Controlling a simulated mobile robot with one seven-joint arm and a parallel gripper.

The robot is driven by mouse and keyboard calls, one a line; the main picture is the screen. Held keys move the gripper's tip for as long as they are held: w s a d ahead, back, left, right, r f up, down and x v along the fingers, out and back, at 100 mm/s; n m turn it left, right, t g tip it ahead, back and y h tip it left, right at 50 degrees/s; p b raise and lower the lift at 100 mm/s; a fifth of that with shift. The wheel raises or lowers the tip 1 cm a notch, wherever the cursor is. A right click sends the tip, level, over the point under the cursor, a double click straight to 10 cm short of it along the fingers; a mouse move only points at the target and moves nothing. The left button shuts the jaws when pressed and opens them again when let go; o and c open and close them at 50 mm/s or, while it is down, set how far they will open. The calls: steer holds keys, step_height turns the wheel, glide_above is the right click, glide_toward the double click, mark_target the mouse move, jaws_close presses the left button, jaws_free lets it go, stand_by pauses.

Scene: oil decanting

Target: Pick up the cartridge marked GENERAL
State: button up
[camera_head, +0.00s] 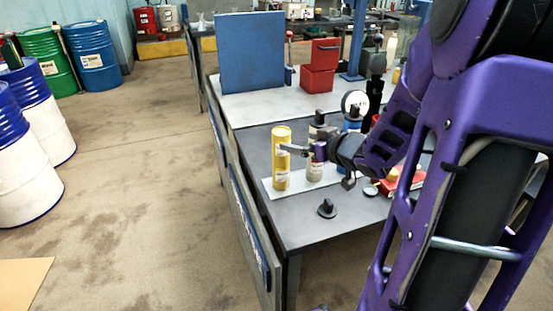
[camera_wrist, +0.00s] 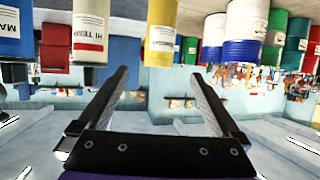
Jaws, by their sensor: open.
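My gripper (camera_head: 298,151) is open and empty, its fingers reaching left over the cartridges on the table. Its two fingers also show apart in the wrist view (camera_wrist: 158,74). Yellow (camera_head: 281,178) shows above and below the fingers; I cannot tell whether this is one cartridge or two. The wrist view shows a blue cartridge (camera_wrist: 12,28), one labelled HI TEMP (camera_wrist: 90,30) and a yellow one (camera_wrist: 161,32). I cannot read GENERAL on any label.
The cartridges stand near a light strip (camera_head: 270,187) on the dark table (camera_head: 300,232). A small black part (camera_head: 327,208) lies in front, and a red item (camera_head: 407,182) lies right, beside my arm. A blue panel (camera_head: 250,55) and red box (camera_head: 318,80) stand behind.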

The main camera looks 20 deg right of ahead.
mark_target(281, 137)
steer(key=b+x, duration=0.2)
steer(key=x, duration=0.9)
steer(key=shift+d, duration=0.1)
steer(key=shift+c, duration=0.3)
steer(key=shift+r, duration=0.15)
jaws_close()
